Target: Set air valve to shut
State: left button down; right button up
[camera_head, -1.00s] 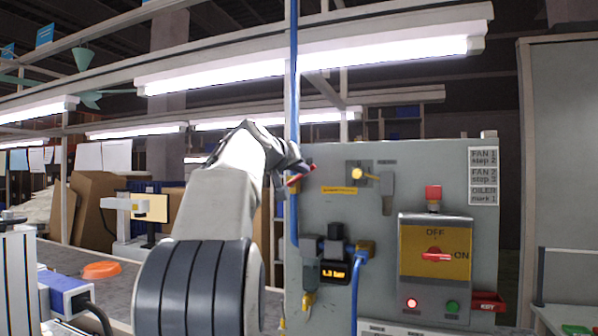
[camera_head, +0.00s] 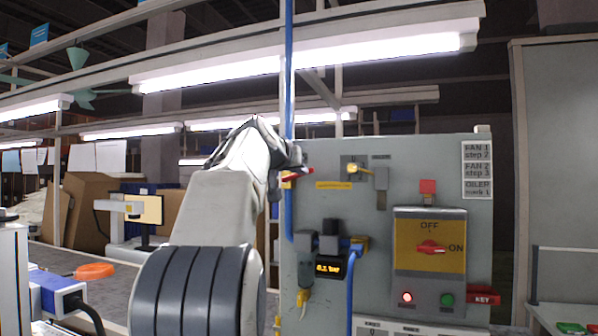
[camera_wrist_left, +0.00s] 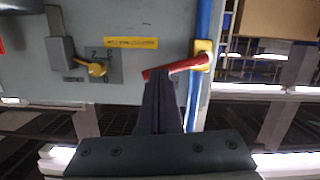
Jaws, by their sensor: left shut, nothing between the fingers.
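The air valve has a red lever (camera_wrist_left: 178,67) and a yellow body (camera_wrist_left: 203,56) on the blue pipe (camera_wrist_left: 205,25), at the panel's left edge. In the left wrist view the lever lies across the pipe, nearly at a right angle, tilted slightly. In the head view the red lever (camera_head: 297,174) is partly hidden by my arm. My left gripper (camera_wrist_left: 161,78) is shut and empty. Its fingertips are at the lever's free half, overlapping it in the picture; contact is not certain. The pressure display (camera_head: 328,268) shows a low reading starting with 0.
Black fittings and a blue hose (camera_head: 351,290) stick out below the valve. A workbench is at left.

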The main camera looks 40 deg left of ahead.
pick_arm(q)
jog(key=shift+w+d+f+m+b, duration=0.1)
jog(key=shift+d+f+m+b, duration=0.05)
jog(key=shift+f+m+b, duration=0.45)
dwell(1.1)
jog(key=shift+r, duration=0.2)
dwell(0.3)
